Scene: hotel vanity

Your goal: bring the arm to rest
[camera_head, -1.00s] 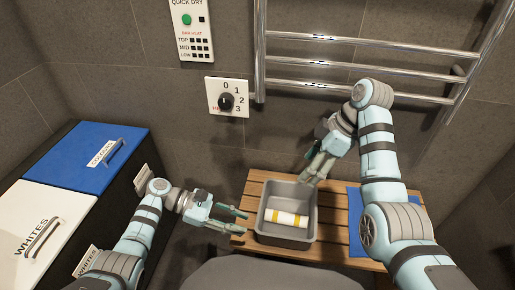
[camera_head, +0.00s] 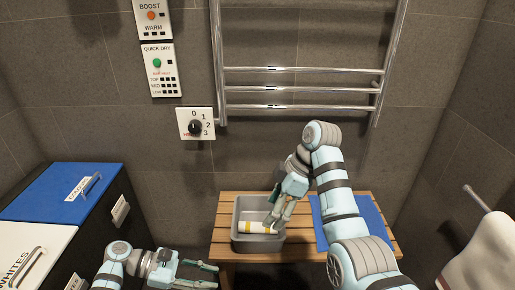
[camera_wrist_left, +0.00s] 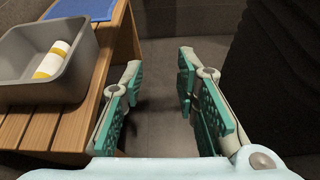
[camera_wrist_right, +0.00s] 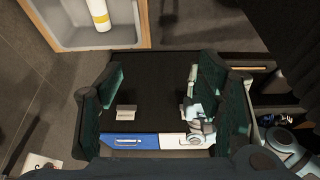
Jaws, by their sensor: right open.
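My right arm comes in from the right in the head view. Its gripper (camera_head: 275,218) overlaps the back right part of a grey bin (camera_head: 241,246) there; I cannot tell its height over the bin. In the right wrist view its fingers (camera_wrist_right: 158,75) are wide apart with nothing between them. My left gripper (camera_head: 213,274) is low in the head view, in front of the bin and left of it. In the left wrist view its fingers (camera_wrist_left: 160,68) are apart and empty, with the bin (camera_wrist_left: 40,90) to their left.
The bin stands on a slatted wooden bench (camera_head: 222,218), holding a white roll with yellow bands (camera_head: 258,228). A blue mat (camera_head: 372,232) lies on the bench. Blue and white lidded hampers (camera_head: 60,190) stand left. A towel rail (camera_head: 300,107) and a dial (camera_head: 195,126) are on the wall.

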